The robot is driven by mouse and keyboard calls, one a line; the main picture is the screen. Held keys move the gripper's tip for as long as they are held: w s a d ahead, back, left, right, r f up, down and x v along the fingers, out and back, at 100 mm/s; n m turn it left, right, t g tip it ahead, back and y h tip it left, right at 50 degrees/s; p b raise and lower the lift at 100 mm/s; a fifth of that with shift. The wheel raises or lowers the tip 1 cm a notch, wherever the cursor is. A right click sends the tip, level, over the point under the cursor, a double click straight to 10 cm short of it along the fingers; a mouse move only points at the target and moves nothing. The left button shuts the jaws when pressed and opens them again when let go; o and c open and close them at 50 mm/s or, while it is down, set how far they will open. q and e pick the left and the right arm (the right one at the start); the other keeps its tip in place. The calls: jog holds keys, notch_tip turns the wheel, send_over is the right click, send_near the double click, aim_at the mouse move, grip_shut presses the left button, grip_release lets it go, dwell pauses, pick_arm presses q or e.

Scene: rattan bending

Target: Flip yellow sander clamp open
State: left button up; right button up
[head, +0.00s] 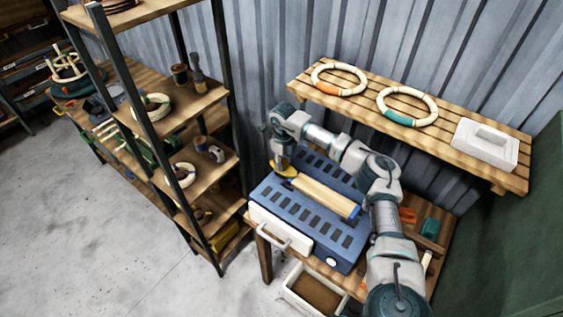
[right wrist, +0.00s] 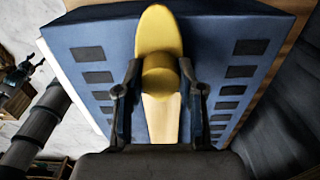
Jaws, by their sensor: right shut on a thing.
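The yellow sander clamp (head: 288,173) sits at the left end of a long pale wooden block (head: 318,195) on top of a blue slotted box (head: 282,203). My right gripper (head: 281,167) reaches down onto the clamp from above. In the right wrist view, the fingers of my right gripper (right wrist: 160,74) are closed on both sides of the yellow clamp (right wrist: 159,35), near its rounded middle part. The clamp's rounded end extends beyond the fingertips, and the pale wood runs back between the fingers. The clamp's hinge is not clear. My left gripper is not in view.
The box rests on a wooden bench (head: 263,255). A slatted wall shelf (head: 452,122) above holds two rings and a white block (head: 486,145). A shelving rack (head: 187,110) stands to the left. A bin (head: 312,290) sits below the bench.

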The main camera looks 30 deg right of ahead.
jog(key=shift+d+n, duration=0.25)
jog(key=shift+n, duration=0.15)
jog(key=shift+a+n, duration=0.1)
jog(key=shift+n, duration=0.5)
jog(key=shift+a+n, duration=0.1)
jog(key=shift+n, duration=0.3)
jog(key=n, duration=0.3)
jog(key=shift+n, duration=0.3)
jog(key=n, duration=0.3)
jog(key=shift+r+n, duration=0.1)
jog(key=shift+n, duration=0.2)
jog(key=n, duration=0.4)
jog(key=shift+w, duration=0.1)
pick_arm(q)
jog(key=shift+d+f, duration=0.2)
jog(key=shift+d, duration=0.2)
pick_arm(e)
jog(key=shift+r+n, duration=0.1)
jog(key=shift+n, duration=1.9)
